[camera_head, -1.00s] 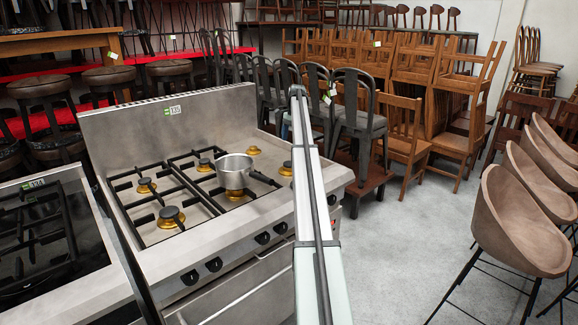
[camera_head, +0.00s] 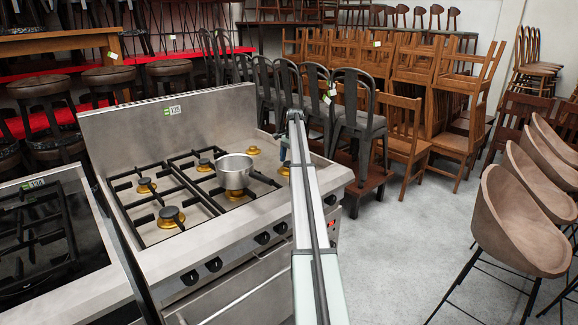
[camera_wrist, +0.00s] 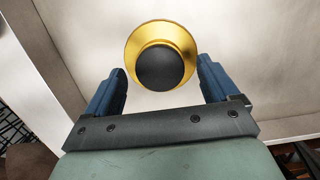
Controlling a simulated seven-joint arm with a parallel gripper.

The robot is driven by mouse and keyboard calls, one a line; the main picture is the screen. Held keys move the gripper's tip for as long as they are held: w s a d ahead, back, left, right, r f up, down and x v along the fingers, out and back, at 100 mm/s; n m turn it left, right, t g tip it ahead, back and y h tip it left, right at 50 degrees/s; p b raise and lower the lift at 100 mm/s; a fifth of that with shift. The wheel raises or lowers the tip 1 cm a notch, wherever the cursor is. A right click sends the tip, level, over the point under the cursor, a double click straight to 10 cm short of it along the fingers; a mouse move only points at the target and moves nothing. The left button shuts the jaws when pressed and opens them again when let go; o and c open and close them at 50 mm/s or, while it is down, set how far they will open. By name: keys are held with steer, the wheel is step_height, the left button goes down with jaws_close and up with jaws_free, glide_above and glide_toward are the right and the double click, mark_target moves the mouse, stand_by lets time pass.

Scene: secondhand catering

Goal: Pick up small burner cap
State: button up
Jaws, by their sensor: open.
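The small burner cap (camera_wrist: 160,68) is a round black disc on a wider brass-gold burner ring (camera_wrist: 133,50) in the wrist view. My gripper (camera_wrist: 162,76) is open, with one blue finger on each side of the cap. In the head view a bit of a gold burner (camera_head: 283,171) shows beside my arm at the right of the stove top (camera_head: 215,115). My arm hides most of the gripper there.
A steel saucepan (camera_head: 234,172) stands on the grates left of my arm, handle pointing right. Other capped burners (camera_head: 171,214) and an uncapped gold burner (camera_head: 253,150) are on the stove. A second stove (camera_head: 40,235) is at left. Stacked chairs (camera_head: 357,110) stand behind.

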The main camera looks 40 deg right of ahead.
steer(key=c, duration=1.2)
steer(key=shift+c, duration=0.3)
steer(key=shift+r, duration=0.2)
